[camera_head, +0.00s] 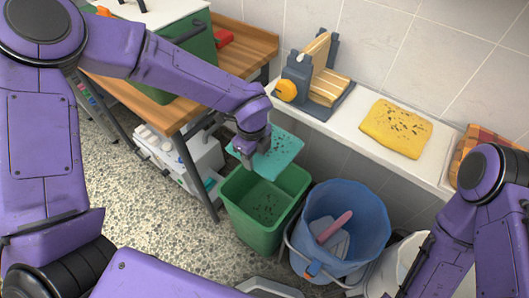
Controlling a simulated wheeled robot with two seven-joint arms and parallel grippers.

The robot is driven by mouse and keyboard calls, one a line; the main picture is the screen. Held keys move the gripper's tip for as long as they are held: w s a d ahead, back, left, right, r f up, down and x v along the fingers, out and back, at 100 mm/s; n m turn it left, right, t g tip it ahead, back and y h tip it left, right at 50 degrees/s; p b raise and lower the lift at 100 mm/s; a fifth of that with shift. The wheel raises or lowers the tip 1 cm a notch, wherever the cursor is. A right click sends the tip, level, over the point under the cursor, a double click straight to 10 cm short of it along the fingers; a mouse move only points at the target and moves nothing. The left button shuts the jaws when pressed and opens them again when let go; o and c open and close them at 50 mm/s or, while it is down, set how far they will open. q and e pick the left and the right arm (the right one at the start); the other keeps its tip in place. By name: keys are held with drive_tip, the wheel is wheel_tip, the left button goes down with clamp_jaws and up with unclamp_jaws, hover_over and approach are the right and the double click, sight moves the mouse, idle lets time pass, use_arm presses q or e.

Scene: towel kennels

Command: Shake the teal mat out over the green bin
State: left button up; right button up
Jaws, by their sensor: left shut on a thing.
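The teal mat (282,154) hangs from my left gripper (252,151), which is shut on its near left edge. Dark specks lie on the mat. The mat is above the back part of the green bin (245,222), which stands open on the floor. Dark specks also show inside the bin. My right arm comes in at the right edge, and its gripper cannot be made out.
A blue bucket (372,218) holding a pink-handled brush (337,228) stands right of the bin. A white ledge (356,122) behind carries a speckled yellow cloth (396,130) and a grey-and-wood device (318,78). A wooden table (245,45) stands at the left.

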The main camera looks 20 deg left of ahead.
use_arm(q)
wheel_tip(320, 180, down, 8)
drive_tip(key=b, duration=0.6)
wheel_tip(320, 180, up, 8)
drive_tip(key=p, duration=0.7)
drive_tip(key=shift+r, duration=0.2)
drive_tip(key=shift+f+b, duration=0.3)
drive_tip(key=shift+b, duration=0.05)
wheel_tip(320, 180, down, 8)
drive_tip(key=r+b, duration=0.1)
drive_tip(key=b, duration=0.5)
wheel_tip(320, 180, up, 7)
drive_tip(key=p, duration=0.6)
drive_tip(key=shift+w+r, duration=0.1)
drive_tip(key=shift+r, duration=0.1)
wheel_tip(320, 180, down, 8)
drive_tip(key=b, duration=0.7)
wheel_tip(320, 180, up, 8)
drive_tip(key=p, duration=0.7)
drive_tip(key=shift+r, duration=0.1)
wheel_tip(320, 180, down, 8)
drive_tip(key=b, duration=0.5)
drive_tip(key=shift+r+b, duration=0.15)
drive_tip(key=shift+b, duration=0.25)
use_arm(e)
wheel_tip(320, 180, down, 7)
drive_tip(key=shift+r, duration=0.2)
